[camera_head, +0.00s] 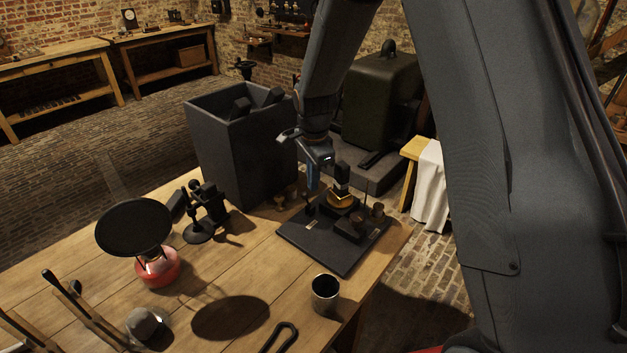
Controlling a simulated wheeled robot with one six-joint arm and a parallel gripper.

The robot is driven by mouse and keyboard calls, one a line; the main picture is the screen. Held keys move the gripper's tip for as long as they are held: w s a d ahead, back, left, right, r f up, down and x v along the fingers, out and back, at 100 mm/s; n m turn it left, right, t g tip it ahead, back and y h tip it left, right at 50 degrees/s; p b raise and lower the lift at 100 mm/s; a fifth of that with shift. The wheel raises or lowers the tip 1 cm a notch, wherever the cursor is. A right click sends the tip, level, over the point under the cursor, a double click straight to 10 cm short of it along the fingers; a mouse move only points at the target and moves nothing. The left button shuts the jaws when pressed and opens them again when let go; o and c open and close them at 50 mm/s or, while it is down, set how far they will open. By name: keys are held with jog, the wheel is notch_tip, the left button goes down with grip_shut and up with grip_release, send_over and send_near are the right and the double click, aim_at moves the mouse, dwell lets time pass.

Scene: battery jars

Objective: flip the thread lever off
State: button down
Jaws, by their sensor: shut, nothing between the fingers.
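A dark square board (320,247) lies on the wooden table near its right corner. It carries a small device with a brass round part (341,200), a black upright piece (342,175) above it, and dark knobs and blocks in front and to the right. I cannot tell for sure which part is the thread lever, or its position. My gripper (313,190) points down at the board's back left, just left of the brass part. It is shut and looks empty. I cannot tell whether its tips touch anything.
A tall dark open bin (240,160) stands behind the board's left side. A metal cup (325,293) stands in front of the board. On the left are a black pan over a red burner (157,268) and a black stand (198,232). The table between them is mostly clear.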

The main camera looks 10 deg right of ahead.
jog(key=shift+s+a+r+p, duration=0.3)
jog(key=shift+s+a+p, duration=0.05)
jog(key=shift+s+a, duration=0.1)
jog(key=s+a+r+p, duration=0.4)
jog(key=r+p, duration=0.2)
jog(key=r, duration=0.1)
jog(key=shift+s+r, duration=0.35)
jog(key=shift+s, duration=0.05)
dwell(0.4)
